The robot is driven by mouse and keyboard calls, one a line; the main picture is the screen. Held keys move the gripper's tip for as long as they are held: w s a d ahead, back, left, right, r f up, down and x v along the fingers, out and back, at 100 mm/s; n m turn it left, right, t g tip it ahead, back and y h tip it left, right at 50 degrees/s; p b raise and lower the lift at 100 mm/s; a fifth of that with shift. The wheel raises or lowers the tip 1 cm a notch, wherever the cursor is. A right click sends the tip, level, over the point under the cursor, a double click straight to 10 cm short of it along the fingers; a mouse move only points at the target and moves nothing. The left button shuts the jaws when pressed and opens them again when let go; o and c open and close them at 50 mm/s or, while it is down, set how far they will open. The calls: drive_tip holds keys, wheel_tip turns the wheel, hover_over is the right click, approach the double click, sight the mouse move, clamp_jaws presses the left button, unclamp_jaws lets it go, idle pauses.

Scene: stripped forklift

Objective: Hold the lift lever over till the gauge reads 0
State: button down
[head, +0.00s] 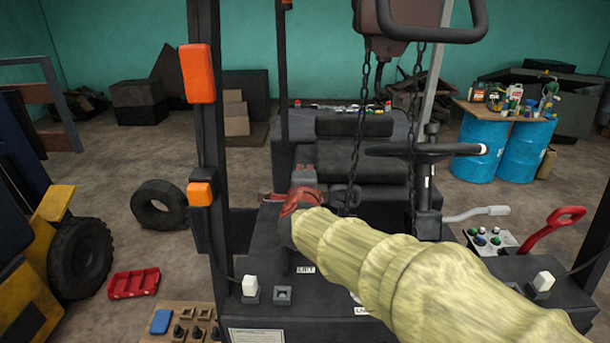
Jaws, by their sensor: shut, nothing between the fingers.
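My arm, in a pale yellow sleeve, reaches in from the lower right of the head view. At its end my dark red gripper (298,200) is over the forklift's front panel, near the seat. It is shut, with nothing seen in it. A white LIFT label (305,270) is on the panel below the gripper. I cannot make out the lift lever; my arm and gripper cover the area above the label. No gauge face or reading shows. A second label (364,311) is partly hidden by my sleeve.
White-knobbed switches stand at the panel's left (250,285) and right (543,283). A dark mast post (206,150) rises left of my gripper. Chains (358,140) hang close to my arm. The steering wheel (420,150) and a red-handled lever (553,229) are to the right.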

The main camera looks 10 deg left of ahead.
drive_tip(key=shift+s+d+r, duration=0.2)
drive_tip(key=shift+s+r, duration=0.2)
drive_tip(key=shift+s, duration=0.2)
drive_tip(key=shift+s+d+r, duration=0.2)
drive_tip(key=shift+s+r, duration=0.2)
drive_tip(key=shift+s, duration=0.2)
